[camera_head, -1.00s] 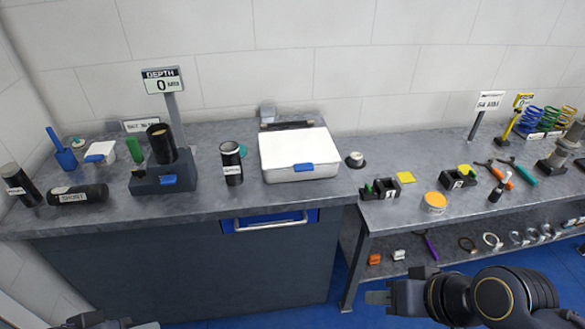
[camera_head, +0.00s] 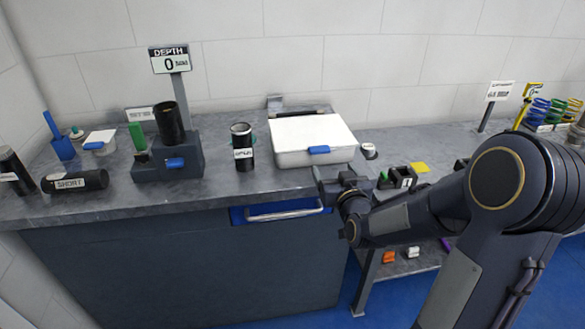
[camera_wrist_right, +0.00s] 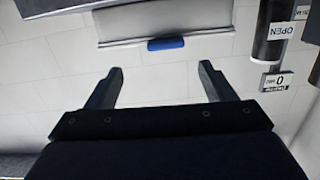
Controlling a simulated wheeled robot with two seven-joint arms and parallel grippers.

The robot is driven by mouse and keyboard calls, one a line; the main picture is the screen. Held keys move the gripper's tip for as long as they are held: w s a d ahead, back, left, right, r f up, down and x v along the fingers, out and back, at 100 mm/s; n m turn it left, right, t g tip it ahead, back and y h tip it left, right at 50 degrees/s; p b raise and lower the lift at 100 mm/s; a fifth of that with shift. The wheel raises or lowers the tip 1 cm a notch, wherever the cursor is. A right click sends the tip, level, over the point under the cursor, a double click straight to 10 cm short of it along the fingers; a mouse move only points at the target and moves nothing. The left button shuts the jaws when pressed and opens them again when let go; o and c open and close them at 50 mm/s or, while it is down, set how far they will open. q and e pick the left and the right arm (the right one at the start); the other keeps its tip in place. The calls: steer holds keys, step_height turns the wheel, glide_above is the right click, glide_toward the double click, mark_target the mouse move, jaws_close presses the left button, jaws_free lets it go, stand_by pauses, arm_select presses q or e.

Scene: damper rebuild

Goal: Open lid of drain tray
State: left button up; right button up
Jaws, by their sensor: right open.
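The drain tray (camera_head: 290,160) is a white box with its flat white lid (camera_head: 310,130) shut, on the grey bench. A blue tab (camera_head: 319,150) sits at the middle of the lid's front edge. My right gripper (camera_head: 328,178) is at the front right of the tray, near the bench's front edge. In the right wrist view the gripper (camera_wrist_right: 158,82) is open and empty. The blue tab (camera_wrist_right: 166,43) shows beyond and between its fingers, apart from them. My left gripper is not in view.
A dark canister (camera_head: 242,148) stands left of the tray. A dark block with a cylinder (camera_head: 168,165) and the depth sign (camera_head: 169,60) is further left. A small round white-topped piece (camera_head: 369,151) is right of the tray. A drawer handle (camera_head: 285,213) is below.

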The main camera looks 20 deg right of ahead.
mark_target(321, 153)
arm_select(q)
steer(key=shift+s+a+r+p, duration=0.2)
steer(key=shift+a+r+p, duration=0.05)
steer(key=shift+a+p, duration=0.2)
arm_select(e)
steer(key=shift+t, duration=0.5)
steer(key=x, duration=0.9)
steer(key=shift+w+a+f, duration=0.1)
steer(key=shift+a+f, duration=0.3)
steer(key=shift+c, duration=0.3)
